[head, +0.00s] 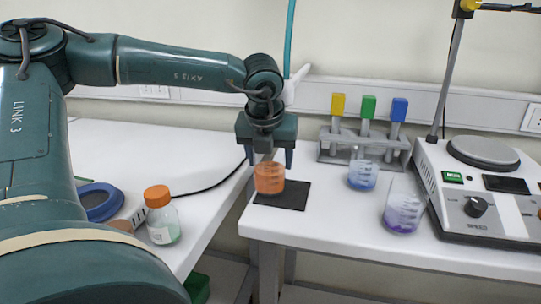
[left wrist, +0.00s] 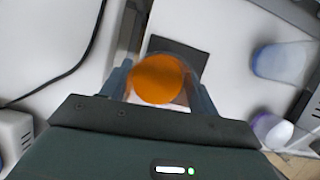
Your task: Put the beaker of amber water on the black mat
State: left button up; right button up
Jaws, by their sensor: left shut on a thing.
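The beaker of amber water (head: 269,180) is upright between the fingers of my left gripper (head: 268,157), which is shut on it. In the head view it is at the left part of the black mat (head: 290,199); I cannot tell whether its base touches the mat. In the left wrist view the orange liquid (left wrist: 158,79) shows between the two fingers (left wrist: 160,92), and part of the mat (left wrist: 178,58) shows beyond it. My right gripper is not in view.
Right of the mat stand a beaker of blue liquid (head: 362,175) and one of purple liquid (head: 402,214). A rack (head: 340,153) with coloured-top tubes is behind. A hotplate stirrer (head: 478,205) is at right. An orange-capped bottle (head: 162,220) stands on the left table, across a gap.

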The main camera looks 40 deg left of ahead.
pick_arm(q)
jog(key=shift+w+a, duration=0.25)
jog(key=shift+w, duration=0.15)
jog(key=shift+f+b, duration=0.3)
jog(key=shift+f, duration=0.3)
jog(key=o, duration=1.1)
jog(key=shift+s+r, duration=0.1)
jog(key=shift+o, duration=0.2)
jog(key=shift+r+p, duration=0.15)
jog(key=shift+p, duration=0.15)
jog(key=shift+r, duration=0.3)
jog(key=v, duration=1.1)
jog(key=shift+r+p, duration=0.25)
jog(key=shift+p, duration=0.2)
jog(key=shift+s+d, duration=0.1)
